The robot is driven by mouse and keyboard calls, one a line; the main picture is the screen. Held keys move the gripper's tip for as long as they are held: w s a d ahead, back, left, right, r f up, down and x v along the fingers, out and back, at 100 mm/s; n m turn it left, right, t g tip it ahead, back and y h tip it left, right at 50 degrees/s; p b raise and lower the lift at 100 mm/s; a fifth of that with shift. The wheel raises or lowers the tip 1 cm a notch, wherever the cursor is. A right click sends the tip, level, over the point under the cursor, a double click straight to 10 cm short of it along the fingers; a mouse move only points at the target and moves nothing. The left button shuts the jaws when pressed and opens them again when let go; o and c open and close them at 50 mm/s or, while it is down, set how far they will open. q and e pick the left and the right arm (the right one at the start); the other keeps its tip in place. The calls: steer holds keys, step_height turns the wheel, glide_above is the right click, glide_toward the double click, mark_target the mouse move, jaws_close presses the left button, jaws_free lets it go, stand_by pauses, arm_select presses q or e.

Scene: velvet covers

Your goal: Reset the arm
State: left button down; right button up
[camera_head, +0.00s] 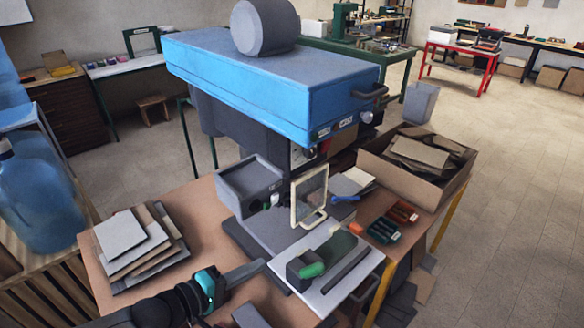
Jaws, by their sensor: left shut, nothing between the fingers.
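My left arm comes in from the bottom left, and my left gripper (258,267) is shut and empty. It is low over the table (215,195), between the stack of grey and brown sheets (138,238) and the machine's base.
A large machine with a blue head (260,75) stands over the table. A pale frame (309,195) stands upright in front of it. A white board (345,278) with a green-ended tool (311,270) lies right of my left gripper. A cardboard box (400,178) is at the right.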

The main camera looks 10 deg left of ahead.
arm_select(q)
steer(key=s+d+f+m+g+y, duration=0.2)
steer(key=s+d+m+g+y, duration=0.1)
steer(key=s+d+m, duration=0.35)
steer(key=s+a+f+m+g+y, duration=0.1)
steer(key=s+a+m+g+y, duration=0.25)
steer(key=s, duration=0.35)
steer(key=s+a+m+g+y, duration=0.2)
steer(key=s+a+m, duration=0.15)
steer(key=s, duration=0.35)
step_height(320, 180, down, 31)
steer(key=s+g+b, duration=0.1)
steer(key=b, duration=1)
steer(key=s+a+f+b, duration=0.1)
steer(key=s+f+b, duration=0.2)
steer(key=s+f, duration=0.2)
steer(key=s+a+f+g+b, duration=0.1)
steer(key=s+f+b, duration=0.2)
steer(key=f, duration=0.8)
steer(key=s+f+b, duration=0.4)
steer(key=s+f, duration=0.4)
steer(key=f, duration=0.1)
steer(key=shift+a, duration=0.4)
arm_select(e)
step_height(320, 180, down, 21)
steer(key=shift+d, duration=0.2)
